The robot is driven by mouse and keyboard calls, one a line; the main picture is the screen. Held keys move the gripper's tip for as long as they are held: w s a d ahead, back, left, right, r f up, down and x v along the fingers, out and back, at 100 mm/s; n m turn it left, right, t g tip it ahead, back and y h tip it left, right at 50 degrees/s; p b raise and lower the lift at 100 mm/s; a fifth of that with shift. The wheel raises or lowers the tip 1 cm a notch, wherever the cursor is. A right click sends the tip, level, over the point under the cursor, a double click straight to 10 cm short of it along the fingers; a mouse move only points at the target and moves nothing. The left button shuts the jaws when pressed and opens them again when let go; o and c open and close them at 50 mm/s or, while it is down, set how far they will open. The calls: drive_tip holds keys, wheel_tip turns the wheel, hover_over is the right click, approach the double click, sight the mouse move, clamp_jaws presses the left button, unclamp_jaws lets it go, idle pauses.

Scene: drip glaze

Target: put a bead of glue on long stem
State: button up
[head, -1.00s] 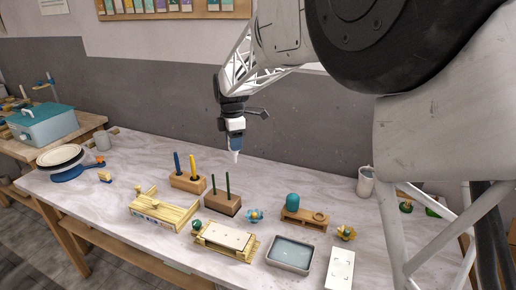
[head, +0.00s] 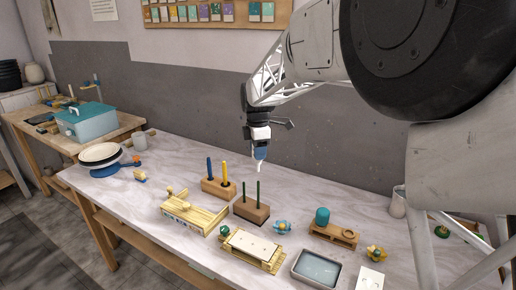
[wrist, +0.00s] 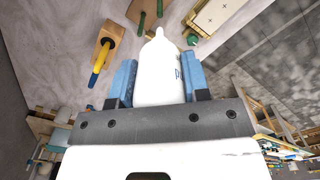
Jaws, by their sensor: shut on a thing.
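My gripper (head: 260,153) is shut on a white glue bottle (head: 258,167), held nozzle down above the table. In the wrist view the bottle (wrist: 160,68) sits between the blue fingers, its narrow tip pointing away from the gripper. Two thin green stems stand upright in a brown wooden block (head: 251,210) below the bottle: a left stem (head: 243,190) and a right stem (head: 258,192). Their lengths look close; I cannot surely tell which is longer. The tip is above the stems and apart from them. The block (wrist: 148,10) is partly cut off in the wrist view.
A block (head: 218,188) with blue and yellow rods stands left of the stems. The back table strip is clear.

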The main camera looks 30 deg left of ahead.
drive_tip(key=shift+f, duration=1.45)
drive_tip(key=shift+f, duration=0.7)
idle(0.8)
drive_tip(key=shift+r, duration=0.1)
drive_tip(key=shift+r, duration=2.4)
